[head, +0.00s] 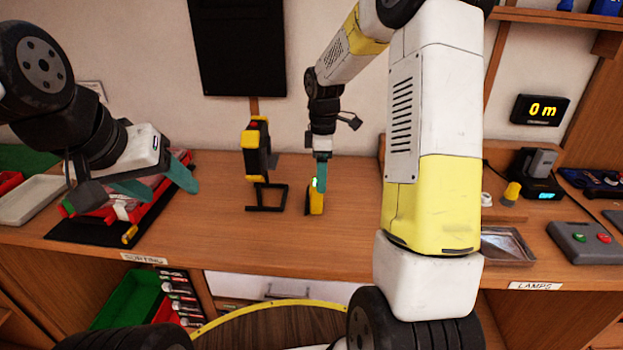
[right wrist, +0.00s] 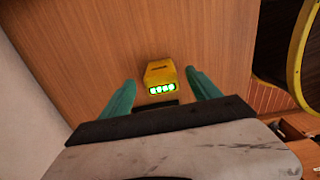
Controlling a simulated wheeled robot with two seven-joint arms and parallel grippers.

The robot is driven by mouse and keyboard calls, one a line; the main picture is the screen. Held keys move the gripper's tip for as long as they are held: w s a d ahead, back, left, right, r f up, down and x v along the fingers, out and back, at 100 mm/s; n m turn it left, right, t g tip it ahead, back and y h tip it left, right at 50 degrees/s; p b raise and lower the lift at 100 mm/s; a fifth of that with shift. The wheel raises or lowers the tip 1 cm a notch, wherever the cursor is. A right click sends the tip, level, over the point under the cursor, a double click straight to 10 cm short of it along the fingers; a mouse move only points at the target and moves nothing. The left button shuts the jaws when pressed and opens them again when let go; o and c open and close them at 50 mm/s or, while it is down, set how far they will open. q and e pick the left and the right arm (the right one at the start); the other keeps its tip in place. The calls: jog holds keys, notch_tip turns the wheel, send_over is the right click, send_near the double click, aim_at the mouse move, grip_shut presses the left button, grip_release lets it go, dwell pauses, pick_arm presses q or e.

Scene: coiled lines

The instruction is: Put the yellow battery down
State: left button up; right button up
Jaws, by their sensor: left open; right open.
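The yellow battery (head: 316,201) stands on the wooden workbench (head: 350,235) near its middle, with green lights showing on its end. It also shows in the right wrist view (right wrist: 160,74), between the fingertips, with a gap on both sides. My right gripper (head: 321,178) points down right over the battery and is open. Its two teal fingers (right wrist: 162,88) are apart in the right wrist view.
A black stand (head: 267,197) with a black and yellow tool (head: 257,150) stands just left of the battery. A charger (head: 538,180) and a grey box with buttons (head: 583,241) are at the right. The bench around the battery's front is clear.

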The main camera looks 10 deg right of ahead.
notch_tip(320, 180, up, 5)
jog(key=s+r+m+t, duration=0.2)
jog(key=s+r+m, duration=0.2)
jog(key=s, duration=0.4)
jog(key=s+a+r+m+t+y, duration=0.1)
jog(key=s+r+m, duration=0.3)
jog(key=s, duration=0.4)
jog(key=s+a+r+m+t+y, duration=0.1)
jog(key=s+r+m+t, duration=0.2)
jog(key=s+m, duration=0.3)
jog(key=shift+s+r+m, duration=0.3)
jog(key=shift+s+r, duration=0.15)
jog(key=shift+s, duration=0.7)
jog(key=shift+a, duration=0.1)
